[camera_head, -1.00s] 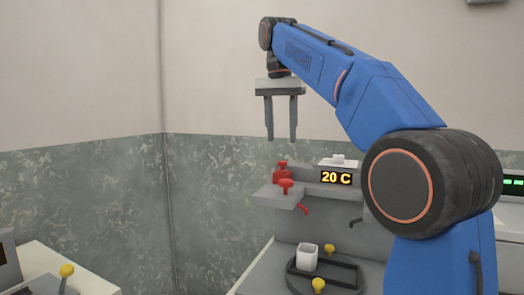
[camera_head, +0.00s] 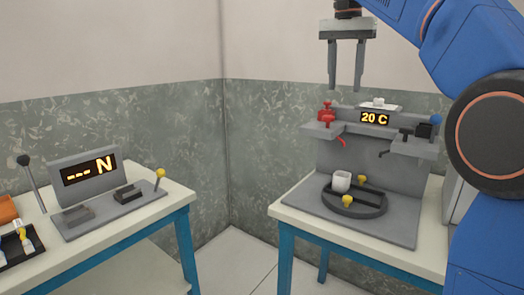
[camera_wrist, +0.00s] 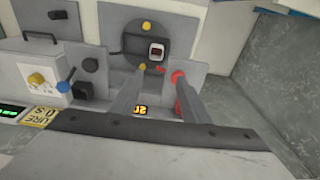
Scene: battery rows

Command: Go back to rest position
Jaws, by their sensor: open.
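My gripper (camera_head: 346,86) hangs at the top of the head view with its fingers pointing down. Its two fingers are apart and nothing is between them. It is above and behind the grey station with the "20 C" display (camera_head: 375,118), clear of it. In the wrist view the open fingers (camera_wrist: 158,82) reach over the station. My blue arm comes in from the right.
A white cup (camera_head: 341,181) stands on a dark round base (camera_head: 354,203) with yellow knobs. A left table (camera_head: 150,205) holds an "N" display (camera_head: 89,172). Free floor (camera_head: 235,262) lies between the tables.

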